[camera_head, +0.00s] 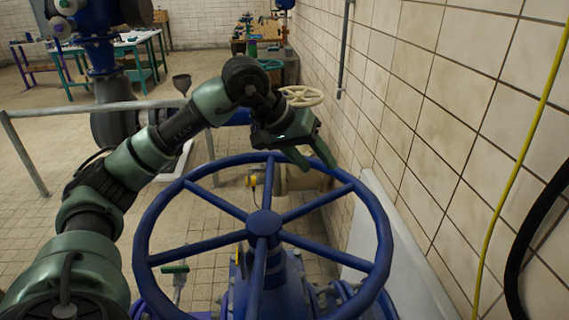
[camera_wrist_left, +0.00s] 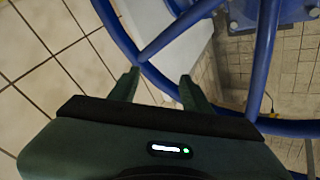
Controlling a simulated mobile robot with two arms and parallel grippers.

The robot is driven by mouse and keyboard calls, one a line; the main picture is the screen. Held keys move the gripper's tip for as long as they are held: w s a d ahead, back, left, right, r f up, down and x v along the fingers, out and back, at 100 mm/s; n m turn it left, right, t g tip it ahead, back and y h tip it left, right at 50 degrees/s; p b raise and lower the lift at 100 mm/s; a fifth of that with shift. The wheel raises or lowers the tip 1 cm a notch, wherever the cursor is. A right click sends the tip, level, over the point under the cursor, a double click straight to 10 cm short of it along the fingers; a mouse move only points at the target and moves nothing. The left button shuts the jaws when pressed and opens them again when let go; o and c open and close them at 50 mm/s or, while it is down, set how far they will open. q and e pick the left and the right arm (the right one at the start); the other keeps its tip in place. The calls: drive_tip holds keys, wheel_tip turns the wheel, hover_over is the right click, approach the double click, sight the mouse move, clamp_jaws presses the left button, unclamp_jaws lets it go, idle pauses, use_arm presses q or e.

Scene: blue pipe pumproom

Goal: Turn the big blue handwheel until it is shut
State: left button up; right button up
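The big blue handwheel (camera_head: 264,223) fills the lower middle of the head view. It has a round rim, several spokes and a central hub. My left gripper (camera_head: 319,165) is above the far right part of the rim, fingers pointing down toward it. In the left wrist view the gripper (camera_wrist_left: 158,78) is open, with a clear gap between its fingers. The wheel's blue rim (camera_wrist_left: 118,35) and a spoke cross just beyond the fingertips there. Nothing is held, and I cannot tell whether the fingers touch the rim. My right gripper is not in view.
A tiled wall (camera_head: 430,110) stands close on the right, with a yellow hose (camera_head: 512,190) and a black hose. A metal railing (camera_head: 90,107) is at left. A smaller cream handwheel (camera_head: 302,96) and workbenches lie farther back.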

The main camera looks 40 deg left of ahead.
sight(227, 158)
use_arm(q)
drive_tip(key=a+n, duration=0.4)
drive_tip(key=a+n+g+y, duration=0.1)
drive_tip(key=a+n, duration=0.3)
drive_tip(key=a+n+b, duration=0.1)
drive_tip(key=a+n, duration=0.2)
drive_tip(key=a, duration=0.1)
drive_tip(key=shift+s+a+r+n+y, duration=0.15)
drive_tip(key=shift+s+a+n+y, duration=0.15)
drive_tip(key=shift+s+a+n, duration=0.1)
drive_tip(key=s+a+n, duration=0.1)
drive_tip(key=a+n, duration=0.3)
drive_tip(key=s+a+n, duration=0.2)
drive_tip(key=a+n, duration=0.2)
drive_tip(key=s+a+n+g+b, duration=0.1)
drive_tip(key=s+a+n, duration=0.1)
drive_tip(key=a+n, duration=0.2)
drive_tip(key=shift+s+a+r+n, duration=0.1)
drive_tip(key=shift+s+r+n, duration=0.2)
drive_tip(key=shift+n, duration=0.3)
drive_tip(key=shift+w+f, duration=0.1)
drive_tip(key=shift+f, duration=0.15)
drive_tip(key=x, duration=0.7)
drive_tip(key=c, duration=1.1)
clamp_jaws()
drive_tip(key=shift+r, duration=0.15)
